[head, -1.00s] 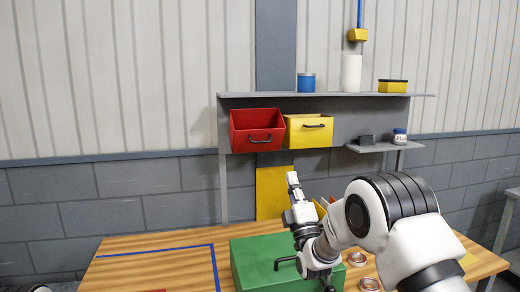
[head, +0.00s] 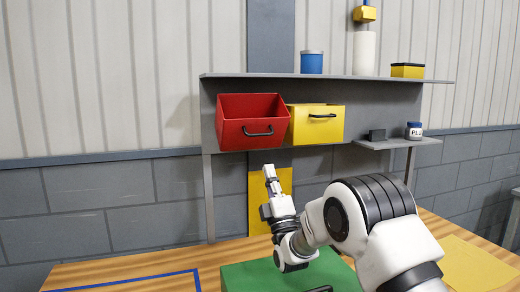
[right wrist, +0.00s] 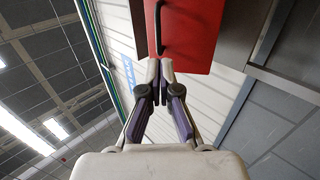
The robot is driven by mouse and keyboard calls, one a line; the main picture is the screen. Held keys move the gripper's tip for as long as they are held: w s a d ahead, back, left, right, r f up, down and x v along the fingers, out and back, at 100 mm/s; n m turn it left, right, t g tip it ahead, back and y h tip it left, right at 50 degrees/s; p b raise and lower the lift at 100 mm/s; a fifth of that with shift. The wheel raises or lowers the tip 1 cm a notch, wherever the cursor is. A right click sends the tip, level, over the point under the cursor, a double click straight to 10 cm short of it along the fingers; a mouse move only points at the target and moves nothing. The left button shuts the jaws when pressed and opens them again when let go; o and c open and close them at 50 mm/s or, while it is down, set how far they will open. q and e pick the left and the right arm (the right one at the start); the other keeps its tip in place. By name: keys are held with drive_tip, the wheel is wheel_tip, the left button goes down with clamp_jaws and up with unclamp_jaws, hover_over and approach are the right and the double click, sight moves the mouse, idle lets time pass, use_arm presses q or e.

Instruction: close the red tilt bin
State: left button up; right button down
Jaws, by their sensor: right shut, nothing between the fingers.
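The red tilt bin (head: 240,136) hangs under the shelf, tipped forward with its open top and dark inside showing. A black handle is on its front. My right gripper (head: 268,170) is shut and empty, pointing up just below the bin in the head view. In the right wrist view the red bin's front (right wrist: 192,38) and its black handle lie beyond the shut fingertips (right wrist: 160,66). I cannot tell whether the fingertips touch the bin. My left gripper is not in view.
A yellow bin (head: 318,127) hangs right beside the red one. The grey shelf (head: 350,77) above holds a blue can, a white cylinder and a yellow box. A green box (head: 240,276) sits on the wooden table below my right arm.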

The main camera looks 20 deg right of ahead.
drive_tip(key=p, duration=0.3)
approach(258, 122)
drive_tip(key=w, duration=0.1)
drive_tip(key=w+r, duration=0.1)
drive_tip(key=w, duration=0.1)
drive_tip(key=shift+a+r, duration=0.1)
drive_tip(key=shift+r, duration=0.1)
drive_tip(key=shift+w+r+g+p, duration=0.1)
drive_tip(key=shift+r+g+p, duration=0.25)
drive_tip(key=shift+r+g, duration=0.15)
drive_tip(key=shift+w+r+g+p, duration=0.25)
drive_tip(key=shift+r+g+p, duration=0.35)
drive_tip(key=shift+r, duration=0.05)
drive_tip(key=r+g+p, duration=0.1)
drive_tip(key=w+r+g+p, duration=0.1)
drive_tip(key=p, duration=0.1)
drive_tip(key=shift+w+r+g, duration=0.2)
drive_tip(key=shift+w+g, duration=0.05)
drive_tip(key=shift+g, duration=0.15)
drive_tip(key=shift+w+r+g+p, duration=0.2)
drive_tip(key=shift+w+g+p, duration=0.1)
drive_tip(key=shift+g, duration=0.1)
drive_tip(key=shift+w+r, duration=0.3)
drive_tip(key=shift+w, duration=0.25)
